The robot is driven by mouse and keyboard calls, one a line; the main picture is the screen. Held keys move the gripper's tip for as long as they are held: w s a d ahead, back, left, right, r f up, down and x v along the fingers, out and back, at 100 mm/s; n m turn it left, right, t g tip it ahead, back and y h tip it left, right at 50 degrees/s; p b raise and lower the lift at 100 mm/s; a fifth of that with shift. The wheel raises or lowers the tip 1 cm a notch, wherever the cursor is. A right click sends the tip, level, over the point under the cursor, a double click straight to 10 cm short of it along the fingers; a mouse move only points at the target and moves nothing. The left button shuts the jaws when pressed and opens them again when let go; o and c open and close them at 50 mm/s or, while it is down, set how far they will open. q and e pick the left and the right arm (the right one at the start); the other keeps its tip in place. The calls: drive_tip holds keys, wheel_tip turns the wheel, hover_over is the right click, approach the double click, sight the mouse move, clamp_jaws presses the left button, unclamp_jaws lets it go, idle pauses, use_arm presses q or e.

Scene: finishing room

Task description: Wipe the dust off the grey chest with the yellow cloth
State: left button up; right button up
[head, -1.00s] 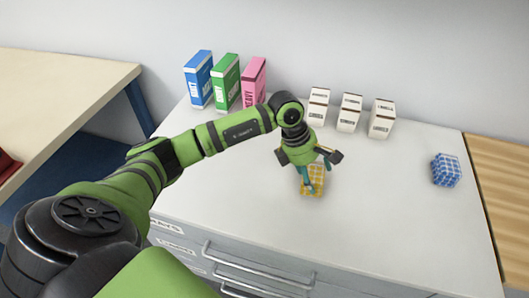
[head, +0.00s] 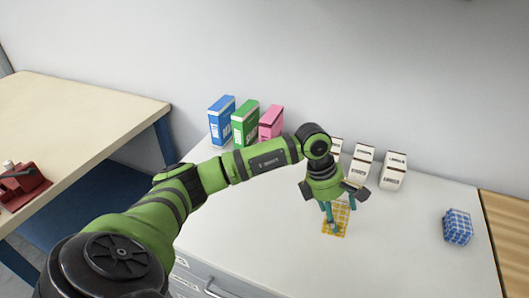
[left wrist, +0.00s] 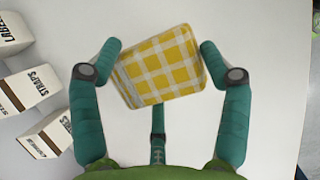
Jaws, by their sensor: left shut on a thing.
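The yellow checked cloth (head: 341,222) lies flat at the top of the grey chest (head: 265,225), near its middle. My right gripper is not in view.
Blue (head: 222,122), green (head: 245,125) and pink (head: 271,122) boxes stand at the chest's back left. Small white cartons (head: 393,172) stand behind the gripper. The front middle is clear.

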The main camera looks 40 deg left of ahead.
use_arm(q)
drive_tip(key=shift+r+p, duration=0.45)
drive_tip(key=shift+r, duration=0.8)
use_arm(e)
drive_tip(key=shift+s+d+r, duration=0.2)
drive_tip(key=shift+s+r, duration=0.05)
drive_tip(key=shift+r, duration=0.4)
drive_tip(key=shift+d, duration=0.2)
